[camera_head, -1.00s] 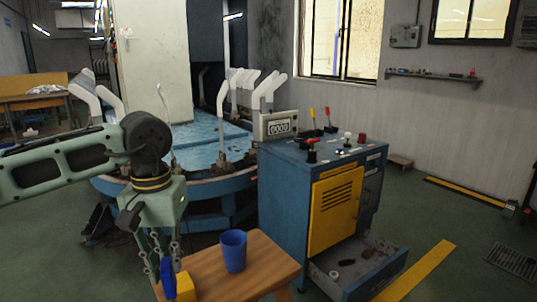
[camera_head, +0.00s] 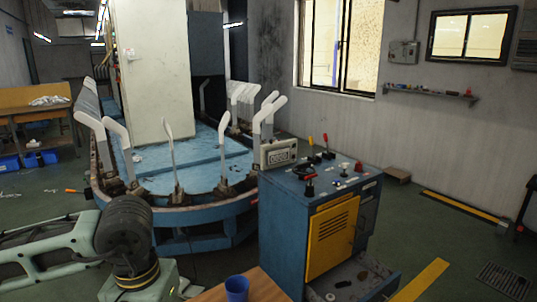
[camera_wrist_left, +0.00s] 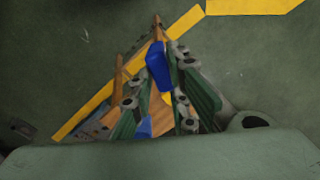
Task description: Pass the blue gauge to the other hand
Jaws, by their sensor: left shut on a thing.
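The blue gauge (camera_wrist_left: 158,68) shows in the left wrist view between the fingers of my left gripper (camera_wrist_left: 152,74), close against the right-hand finger. The gripper is shut on it. A yellow patch (camera_wrist_left: 167,97) lies just below the gauge; I cannot tell whether it is part of it. In the head view only the wrist of my left arm shows at the bottom left. Its fingers and the gauge are below the picture's edge. My right gripper is in neither view.
A blue cup (camera_head: 237,288) stands on a wooden stool (camera_head: 268,286) at the bottom, cut by the edge. A blue cabinet (camera_head: 283,225) with a yellow door and open lower drawer stands to its right. A round blue machine (camera_head: 195,214) is behind.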

